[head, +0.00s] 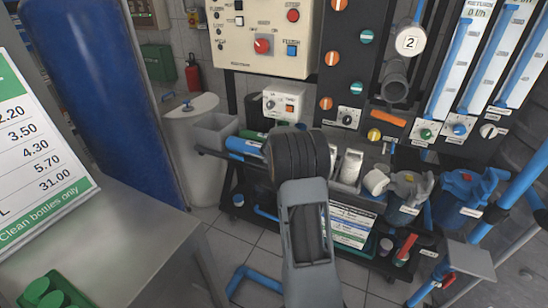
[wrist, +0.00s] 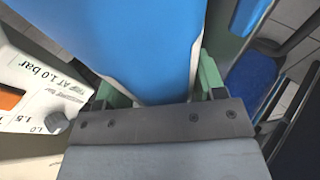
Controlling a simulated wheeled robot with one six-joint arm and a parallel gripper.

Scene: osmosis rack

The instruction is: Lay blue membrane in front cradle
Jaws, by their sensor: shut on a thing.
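My gripper (wrist: 157,86) is shut on a wide blue cylinder, the blue membrane (wrist: 135,40), with a green finger on each side. The membrane fills the upper middle of the wrist view, and its far end is out of the picture. In the head view my arm hides the fingers. A blue tube with a pale band (head: 243,146) shows left of my wrist there, beside a dark green one; I cannot tell for sure that it is the held membrane. The front cradle is not clearly seen, and I cannot tell whether the membrane touches it.
A white control box (head: 284,104) with an orange button stands close behind my wrist; it also shows at left in the wrist view (wrist: 35,95). A grey table (head: 125,240) is at front left.

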